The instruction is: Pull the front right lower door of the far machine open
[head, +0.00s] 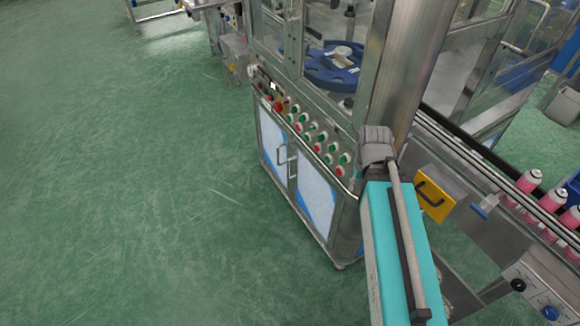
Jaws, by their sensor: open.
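The machine (349,183) is a steel cabinet with two lower doors side by side on its front. The right lower door (314,192) has a pale panel with blue corners and looks shut. Its upright handle (292,167) is near its left edge. The left lower door (270,135) also looks shut, and its handle (281,154) is close beside the other one. My gripper is not in view.
Several red, green and white buttons (317,138) line the panel above the doors. A blue round table (325,75) is inside the machine. Pink cans (549,203) stand on the conveyor at right. The green floor (150,190) left of the doors is clear.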

